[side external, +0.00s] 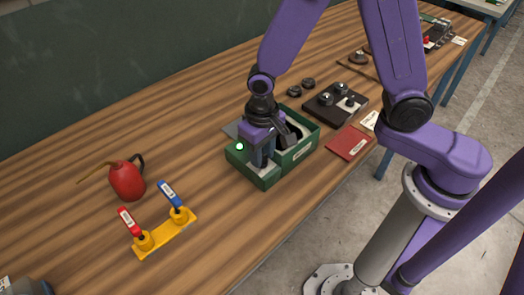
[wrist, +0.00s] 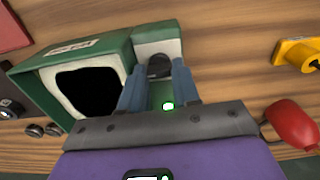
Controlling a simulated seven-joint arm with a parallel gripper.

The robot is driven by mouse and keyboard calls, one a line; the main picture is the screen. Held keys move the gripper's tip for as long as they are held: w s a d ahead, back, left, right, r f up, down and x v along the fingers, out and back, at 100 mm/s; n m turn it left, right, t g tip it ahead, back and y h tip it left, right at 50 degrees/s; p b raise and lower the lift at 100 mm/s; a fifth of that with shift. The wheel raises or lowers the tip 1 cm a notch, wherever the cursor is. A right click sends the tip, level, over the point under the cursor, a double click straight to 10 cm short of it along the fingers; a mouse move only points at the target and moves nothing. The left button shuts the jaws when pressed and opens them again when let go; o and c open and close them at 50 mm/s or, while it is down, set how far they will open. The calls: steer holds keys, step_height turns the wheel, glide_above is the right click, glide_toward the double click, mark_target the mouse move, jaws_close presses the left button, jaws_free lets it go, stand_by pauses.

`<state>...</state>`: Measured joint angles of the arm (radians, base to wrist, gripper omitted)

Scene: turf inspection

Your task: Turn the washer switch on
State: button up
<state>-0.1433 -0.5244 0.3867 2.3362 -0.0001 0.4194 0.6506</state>
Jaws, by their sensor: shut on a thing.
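The washer is a green box (side external: 303,152) on the wooden bench. In the wrist view its green casing (wrist: 28,84) surrounds a pale-rimmed black opening, with a narrower section beside it.
A red oil can (side external: 127,181) and a yellow valve stand (side external: 166,235) with red and blue handles are at left. A black knob box (side external: 335,103), dark round caps (side external: 294,91) and a red booklet (side external: 348,144) lie right of the washer.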

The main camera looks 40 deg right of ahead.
mark_target(266, 162)
stand_by(0.5)
steer(key=o, duration=1.1)
steer(key=shift+c, duration=0.2)
steer(key=shift+d, duration=0.1)
steer(key=shift+a+r, duration=0.2)
steer(key=shift+r, duration=3.85)
steer(key=s+d+r+n, duration=0.4)
steer(key=s+d+n, duration=0.8)
steer(key=s, duration=0.6)
steer(key=shift+d+r, duration=0.2)
steer(key=shift+d, duration=0.5)
